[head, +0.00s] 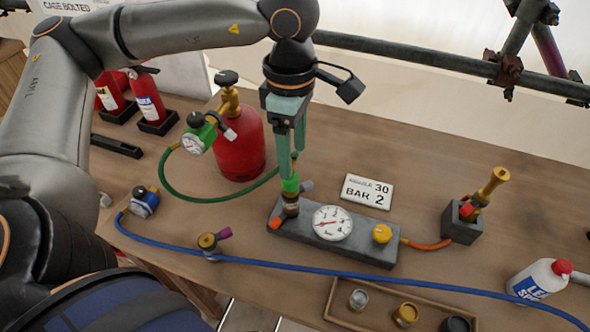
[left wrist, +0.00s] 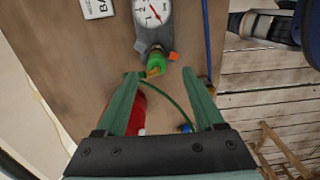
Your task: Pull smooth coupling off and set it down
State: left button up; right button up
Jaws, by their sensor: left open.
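A green coupling (head: 290,186) stands upright on the left port of a grey gauge block (head: 365,248), with a green hose (head: 185,193) leading to it. I cannot tell from its surface whether it is the smooth one. In the left wrist view, the green coupling (left wrist: 157,60) shows just beyond the fingertips. My left gripper (head: 291,170) points down at the coupling, open, with its tips around or just above the coupling's top. The left wrist view shows the fingers (left wrist: 161,74) spread apart with nothing held. My right gripper is not in view.
A red cylinder (head: 238,148) with a regulator (head: 195,142) stands left of the gripper. A blue hose (head: 330,272) crosses the table front. A brass torch holder (head: 463,222), a white bottle (head: 540,280) and a wooden tray (head: 345,312) stand right and front. Bare table (head: 400,145) lies behind the block.

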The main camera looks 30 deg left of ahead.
aim_at(291, 180)
pick_arm(q)
jog(key=shift+w+a+r, duration=0.2)
jog(key=shift+a, duration=0.25)
notch_tip(291, 180, down, 7)
jog(key=b, duration=0.5)
jog(key=shift+f+b, duration=0.35)
jog(key=shift+b, duration=0.05)
jog(key=shift+f+b, duration=0.65)
jog(key=shift+b, duration=0.05)
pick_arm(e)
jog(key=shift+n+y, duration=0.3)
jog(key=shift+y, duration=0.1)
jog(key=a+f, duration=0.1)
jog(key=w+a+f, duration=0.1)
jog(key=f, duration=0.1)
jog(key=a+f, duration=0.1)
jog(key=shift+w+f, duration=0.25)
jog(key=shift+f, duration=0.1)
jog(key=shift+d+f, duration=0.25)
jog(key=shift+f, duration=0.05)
pick_arm(q)
jog(key=shift+d+b, duration=0.1)
jog(key=shift+b, duration=0.3)
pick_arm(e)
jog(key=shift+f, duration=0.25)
